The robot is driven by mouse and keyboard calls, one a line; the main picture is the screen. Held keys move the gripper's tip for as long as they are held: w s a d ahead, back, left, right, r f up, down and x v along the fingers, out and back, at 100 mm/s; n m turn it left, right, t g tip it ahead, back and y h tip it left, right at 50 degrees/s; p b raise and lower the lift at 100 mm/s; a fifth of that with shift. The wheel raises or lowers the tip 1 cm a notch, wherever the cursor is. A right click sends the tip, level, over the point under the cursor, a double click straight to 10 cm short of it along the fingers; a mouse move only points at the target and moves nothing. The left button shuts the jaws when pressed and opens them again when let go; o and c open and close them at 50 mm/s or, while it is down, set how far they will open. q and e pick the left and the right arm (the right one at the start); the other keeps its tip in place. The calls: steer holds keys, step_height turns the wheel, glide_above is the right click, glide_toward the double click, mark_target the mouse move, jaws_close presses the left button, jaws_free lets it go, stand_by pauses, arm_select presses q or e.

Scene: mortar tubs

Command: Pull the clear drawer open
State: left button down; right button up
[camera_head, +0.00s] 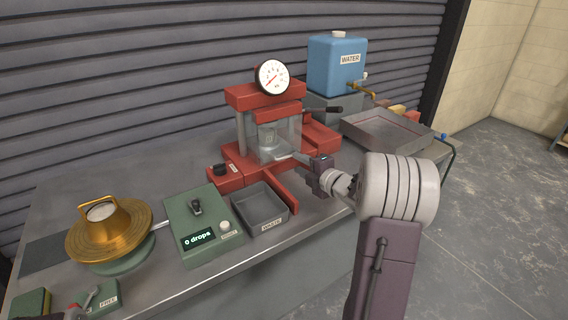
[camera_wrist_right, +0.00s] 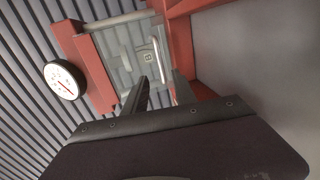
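The clear drawer (camera_head: 267,155) sits in the lower front of the red press (camera_head: 232,180), with a grey cylinder (camera_head: 268,136) visible behind or inside its clear walls. A pale bar handle (camera_head: 284,156) is on its front. My right gripper (camera_head: 312,172) is right in front of the drawer, close to the handle. In the right wrist view its two dark fingers (camera_wrist_right: 162,90) are apart, and the handle (camera_wrist_right: 160,62) shows as a pale bar between their tips. I cannot tell whether either finger touches it.
A grey waste tray (camera_head: 262,212) and a green drops box (camera_head: 198,222) stand left of my right arm. A brass device (camera_head: 108,232) is further left. A blue water tank (camera_head: 336,64) and a shallow grey tray (camera_head: 386,132) are behind right. A gauge (camera_head: 272,77) tops the press.

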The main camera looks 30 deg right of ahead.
mark_target(287, 157)
steer(key=x, duration=0.8)
steer(key=shift+w+f, duration=0.15)
steer(key=shift+w, duration=0.1)
steer(key=shift+c, duration=0.3)
jaws_close()
stand_by(0.7)
